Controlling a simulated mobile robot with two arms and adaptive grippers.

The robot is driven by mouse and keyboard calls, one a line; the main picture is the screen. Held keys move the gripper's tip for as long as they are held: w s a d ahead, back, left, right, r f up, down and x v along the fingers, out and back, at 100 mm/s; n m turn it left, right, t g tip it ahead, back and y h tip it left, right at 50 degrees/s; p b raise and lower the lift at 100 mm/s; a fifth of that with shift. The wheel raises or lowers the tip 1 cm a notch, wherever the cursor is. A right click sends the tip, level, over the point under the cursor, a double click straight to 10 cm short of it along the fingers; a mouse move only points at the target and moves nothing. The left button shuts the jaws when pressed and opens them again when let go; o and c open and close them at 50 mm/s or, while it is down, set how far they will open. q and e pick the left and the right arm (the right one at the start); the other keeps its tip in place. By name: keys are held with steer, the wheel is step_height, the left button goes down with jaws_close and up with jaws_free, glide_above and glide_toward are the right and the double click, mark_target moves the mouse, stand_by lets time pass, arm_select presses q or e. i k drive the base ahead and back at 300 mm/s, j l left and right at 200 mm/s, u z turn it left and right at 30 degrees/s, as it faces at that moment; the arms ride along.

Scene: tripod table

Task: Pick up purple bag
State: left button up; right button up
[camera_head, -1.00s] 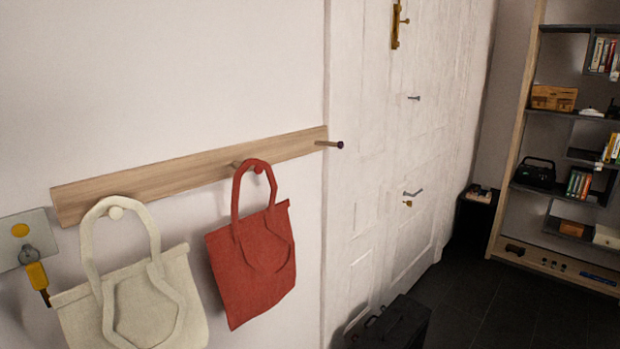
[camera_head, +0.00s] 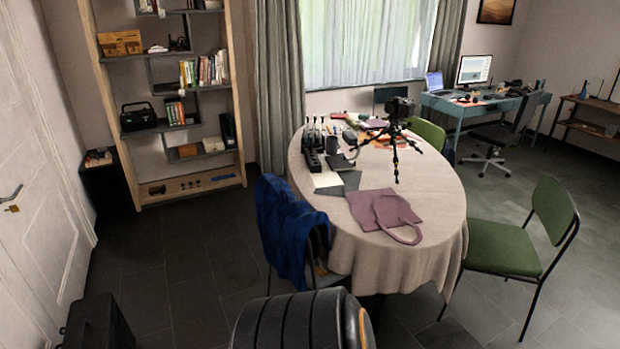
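The purple bag (camera_head: 381,210) lies flat on the round table with a pale cloth (camera_head: 333,213). It is near the table's front edge, and its handle loop points to the lower right. A small tripod (camera_head: 393,150) with a camera on top stands on the table behind the bag. Neither of my grippers shows in the head view.
A chair with a blue jacket (camera_head: 285,225) stands at the table's left front. A green chair (camera_head: 510,245) stands to the right. A black case (camera_head: 97,325) is at lower left. Dark floor (camera_head: 210,255) is open between the bookshelf (camera_head: 183,135) and the table.

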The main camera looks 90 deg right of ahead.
mark_target(382, 208)
steer(key=z, duration=3.25)
steer(key=i+j+z, duration=0.1)
steer(key=i+j, duration=0.1)
steer(key=i, duration=0.05)
